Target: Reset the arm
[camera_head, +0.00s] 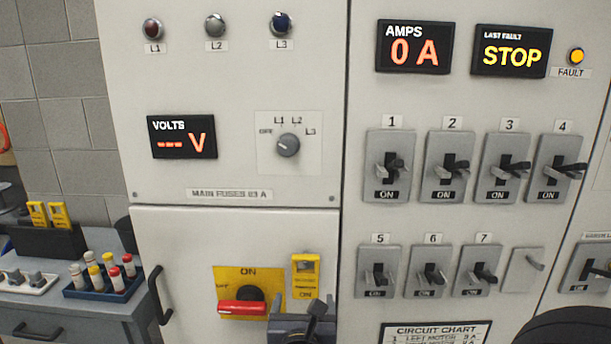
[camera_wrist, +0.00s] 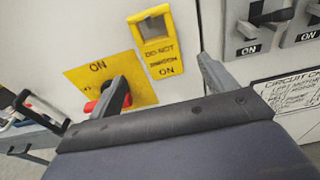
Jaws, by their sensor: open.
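My gripper (camera_head: 308,318) is at the bottom middle of the head view, in front of the lower left cabinet door. In the wrist view my gripper (camera_wrist: 162,72) has its two fingers wide apart with nothing between them. A yellow DO NOT SWITCH ON tag (camera_wrist: 156,42) is on the door ahead, between and beyond the fingers; it also shows in the head view (camera_head: 305,268). Left of it is a yellow switch plate (camera_head: 232,277) with a red handle (camera_head: 240,307) lying sideways. In the wrist view the left finger partly covers the red handle (camera_wrist: 91,107).
Breaker switches (camera_head: 390,166) fill the right panel, above a circuit chart (camera_head: 435,332). The amps display (camera_head: 414,48) reads 0 A; the fault display (camera_head: 510,52) reads STOP beside an amber lamp (camera_head: 576,56). A door handle (camera_head: 159,295) projects near a grey bench (camera_head: 90,318) holding a fuse tray (camera_head: 104,290).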

